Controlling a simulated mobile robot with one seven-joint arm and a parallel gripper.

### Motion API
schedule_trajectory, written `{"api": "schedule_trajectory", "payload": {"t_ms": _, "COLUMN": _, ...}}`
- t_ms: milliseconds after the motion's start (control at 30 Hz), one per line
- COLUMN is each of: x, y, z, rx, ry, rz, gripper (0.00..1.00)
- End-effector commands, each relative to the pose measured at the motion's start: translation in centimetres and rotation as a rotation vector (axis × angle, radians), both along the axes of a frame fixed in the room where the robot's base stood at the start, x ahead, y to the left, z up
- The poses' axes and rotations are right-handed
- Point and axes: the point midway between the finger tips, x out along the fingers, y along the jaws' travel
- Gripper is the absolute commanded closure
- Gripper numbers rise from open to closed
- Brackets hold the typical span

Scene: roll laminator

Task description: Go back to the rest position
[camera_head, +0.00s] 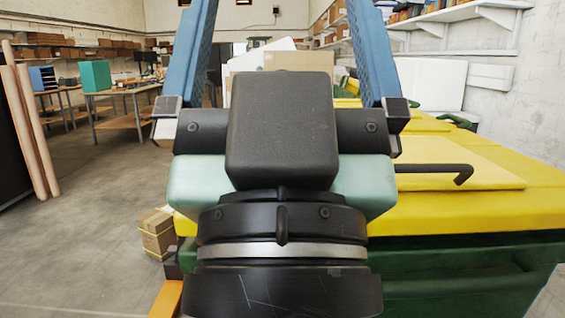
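My gripper (281,22) fills the middle of the head view, seen from behind its dark wrist and body. Its two blue ribbed fingers stand wide apart and run up out of the top of the picture. Their tips are cut off by the frame. No held thing shows between the parts of the fingers in view. The gripper looks open. A bent black handle (440,168) shows over the yellow top.
Brown rolls (28,130) lean at the far left. Workbenches (125,120) with a green box (96,76) stand further back. The concrete floor (80,235) at left is mostly clear.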

Motion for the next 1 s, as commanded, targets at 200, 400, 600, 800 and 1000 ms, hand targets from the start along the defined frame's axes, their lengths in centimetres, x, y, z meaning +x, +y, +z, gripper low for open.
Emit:
{"api": "schedule_trajectory", "payload": {"t_ms": 200, "x": 0.0, "y": 0.0, "z": 8.6, "rx": -0.001, "ry": 0.000, "rz": 0.001, "gripper": 0.00}}
{"api": "schedule_trajectory", "payload": {"t_ms": 400, "x": 0.0, "y": 0.0, "z": 14.0, "rx": 0.000, "ry": 0.000, "rz": 0.001, "gripper": 0.00}}
{"api": "schedule_trajectory", "payload": {"t_ms": 600, "x": 0.0, "y": 0.0, "z": 16.5, "rx": 0.000, "ry": 0.000, "rz": 0.001, "gripper": 0.00}}
{"api": "schedule_trajectory", "payload": {"t_ms": 800, "x": 0.0, "y": 0.0, "z": 16.6, "rx": 0.000, "ry": 0.000, "rz": 0.001, "gripper": 0.00}}
{"api": "schedule_trajectory", "payload": {"t_ms": 1000, "x": 0.0, "y": 0.0, "z": 16.6, "rx": 0.000, "ry": 0.000, "rz": 0.001, "gripper": 0.00}}
